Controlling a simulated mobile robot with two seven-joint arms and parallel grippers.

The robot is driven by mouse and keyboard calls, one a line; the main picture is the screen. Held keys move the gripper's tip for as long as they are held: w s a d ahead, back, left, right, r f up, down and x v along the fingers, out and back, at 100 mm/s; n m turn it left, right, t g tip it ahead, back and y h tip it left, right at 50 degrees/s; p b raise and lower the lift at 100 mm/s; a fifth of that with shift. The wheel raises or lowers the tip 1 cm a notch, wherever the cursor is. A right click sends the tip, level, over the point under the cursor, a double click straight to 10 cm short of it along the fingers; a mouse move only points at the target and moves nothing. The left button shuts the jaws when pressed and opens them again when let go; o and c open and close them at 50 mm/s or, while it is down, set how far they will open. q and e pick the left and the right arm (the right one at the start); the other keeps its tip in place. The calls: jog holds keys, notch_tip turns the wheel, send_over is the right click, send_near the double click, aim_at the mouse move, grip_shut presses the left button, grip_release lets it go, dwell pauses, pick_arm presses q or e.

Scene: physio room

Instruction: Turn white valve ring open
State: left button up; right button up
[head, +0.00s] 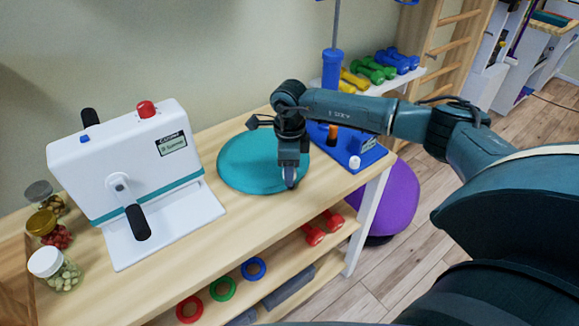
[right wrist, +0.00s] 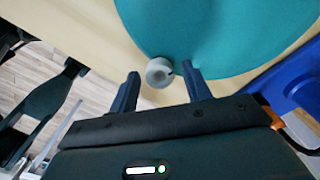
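The white valve ring (right wrist: 160,72) shows in the right wrist view as a small pale round piece at the edge of the teal cushion (head: 247,165). My right gripper (head: 289,183) points down over the cushion's front edge in the head view, where it largely hides the ring. In the right wrist view my right gripper (right wrist: 161,88) is open, one finger on each side of the ring near the tips. I cannot tell whether either finger touches it. My left gripper is in neither view.
A white crank machine (head: 125,165) and several jars (head: 55,268) stand to the left on the wooden table (head: 190,255). A blue board (head: 350,150) with small parts lies right of the cushion. A purple ball (head: 395,200) sits beyond the table's right end.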

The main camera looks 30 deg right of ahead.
jog(key=shift+o, duration=0.2)
jog(key=shift+r, duration=0.1)
jog(key=shift+r+p, duration=0.25)
jog(key=shift+p, duration=0.05)
notch_tip(320, 180, up, 7)
jog(key=p, duration=0.4)
jog(key=shift+r, duration=0.15)
